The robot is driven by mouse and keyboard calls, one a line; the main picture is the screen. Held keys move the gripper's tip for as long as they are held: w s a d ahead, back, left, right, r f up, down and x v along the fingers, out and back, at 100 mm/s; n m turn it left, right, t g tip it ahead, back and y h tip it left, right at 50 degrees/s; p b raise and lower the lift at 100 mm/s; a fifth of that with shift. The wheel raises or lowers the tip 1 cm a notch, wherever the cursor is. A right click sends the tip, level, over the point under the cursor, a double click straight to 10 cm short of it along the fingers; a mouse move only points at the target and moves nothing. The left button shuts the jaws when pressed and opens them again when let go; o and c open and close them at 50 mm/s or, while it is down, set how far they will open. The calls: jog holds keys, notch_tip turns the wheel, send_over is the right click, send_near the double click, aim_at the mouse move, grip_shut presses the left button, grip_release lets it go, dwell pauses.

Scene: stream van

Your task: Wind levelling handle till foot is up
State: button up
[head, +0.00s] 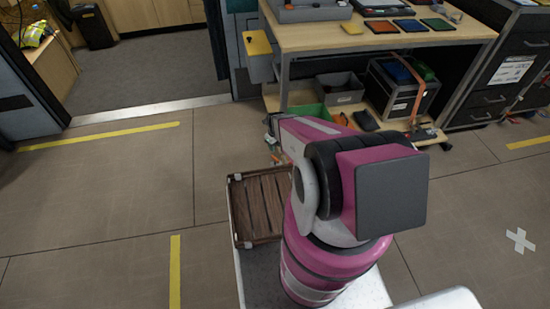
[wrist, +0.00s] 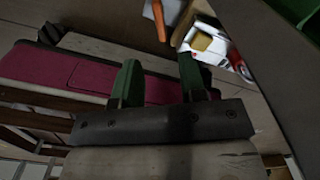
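I cannot make out the levelling handle or the foot for certain in either view. In the wrist view my gripper (wrist: 159,75) shows two green fingers standing well apart, with nothing visible held between them. An orange bar-like thing (wrist: 158,20) shows beyond the fingers at the top of the wrist view; I cannot tell what it is. In the head view my arm reaches towards the workbench (head: 390,42), and its far end is mostly hidden behind the arm's own links.
Under the bench, a shelf holds a grey bin (head: 341,88) and a dark case (head: 402,90) with an orange strap. A dark drawer cabinet (head: 497,75) stands at right. A brown slatted tray (head: 259,205) lies beside my arm. The floor at left is clear.

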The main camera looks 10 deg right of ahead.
aim_at(275, 158)
notch_tip(275, 158, down, 10)
jog(key=shift+r, duration=0.1)
dwell(0.4)
grip_shut()
